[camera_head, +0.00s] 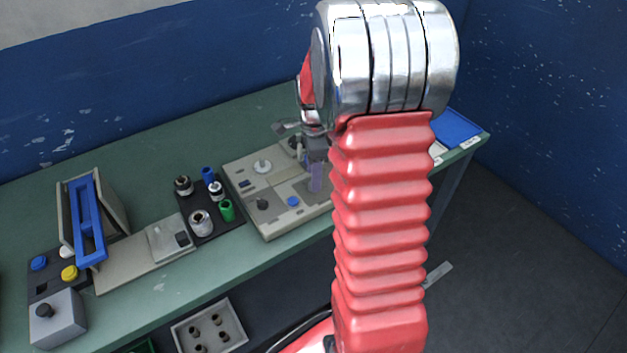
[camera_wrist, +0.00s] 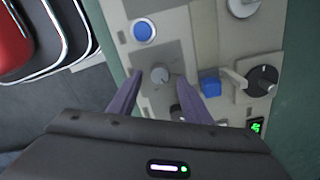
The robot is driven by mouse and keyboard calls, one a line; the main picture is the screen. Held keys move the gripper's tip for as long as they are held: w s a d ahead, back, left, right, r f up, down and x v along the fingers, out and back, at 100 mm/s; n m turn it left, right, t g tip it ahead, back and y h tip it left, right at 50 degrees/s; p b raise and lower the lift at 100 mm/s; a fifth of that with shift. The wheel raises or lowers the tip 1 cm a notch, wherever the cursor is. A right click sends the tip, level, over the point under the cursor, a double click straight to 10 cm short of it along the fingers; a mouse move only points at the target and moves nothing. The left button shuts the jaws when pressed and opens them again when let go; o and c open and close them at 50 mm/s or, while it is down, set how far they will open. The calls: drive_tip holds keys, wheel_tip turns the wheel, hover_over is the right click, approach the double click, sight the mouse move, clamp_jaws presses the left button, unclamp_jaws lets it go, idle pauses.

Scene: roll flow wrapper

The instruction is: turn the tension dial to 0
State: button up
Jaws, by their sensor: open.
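The wrapper's grey panel (camera_head: 238,170) lies on the green bench. In the wrist view, a black round dial (camera_wrist: 262,77) with a pale pointer sits at the panel's right side; its marks are too small to read. My gripper (camera_wrist: 159,75) is open, its two purple-grey fingers pointing at the panel. A small grey round knob shows around the fingertips; contact with it cannot be told. The black dial is right of both fingers. In the head view, my gripper (camera_head: 316,177) hangs over the panel's right part, partly hidden by my arm. Which knob is the tension dial is not legible.
On the panel are a blue button (camera_wrist: 144,30), a blue block (camera_wrist: 209,86), a small green display (camera_wrist: 256,127) and a white round part (camera_wrist: 243,5). A black tray (camera_head: 233,221) with several small cylinders stands left of the panel. A blue-framed device (camera_head: 88,215) stands farther left.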

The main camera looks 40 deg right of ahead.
drive_tip(key=shift+f, duration=1.45)
drive_tip(key=c, duration=1.1)
